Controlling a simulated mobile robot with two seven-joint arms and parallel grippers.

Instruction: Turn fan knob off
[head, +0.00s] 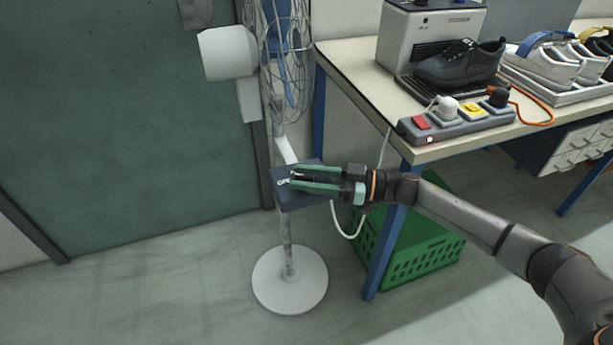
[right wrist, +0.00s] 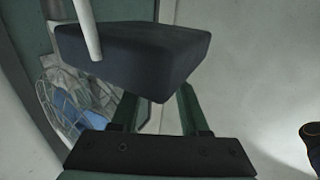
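The fan stands beside the table with a wire cage (head: 285,60) and a round white base (head: 290,280). Its dark control box (head: 288,202) sits on the pole below the cage. My right gripper (head: 291,177) reaches over the box from the right, with two green fingers apart. Small pale marks (head: 283,181) show on the box by the fingertips. The knob itself cannot be made out. In the right wrist view, the box (right wrist: 130,50) hides the fingertips, and the fingers (right wrist: 160,110) stand apart. My left gripper is not in view.
The table (head: 350,62) stands right of the fan, holding a power strip (head: 455,122), a dark shoe (head: 460,65) and a grey machine (head: 425,30). A green crate (head: 425,250) is under it. A white cable (head: 345,228) hangs near my gripper. Floor at left is clear.

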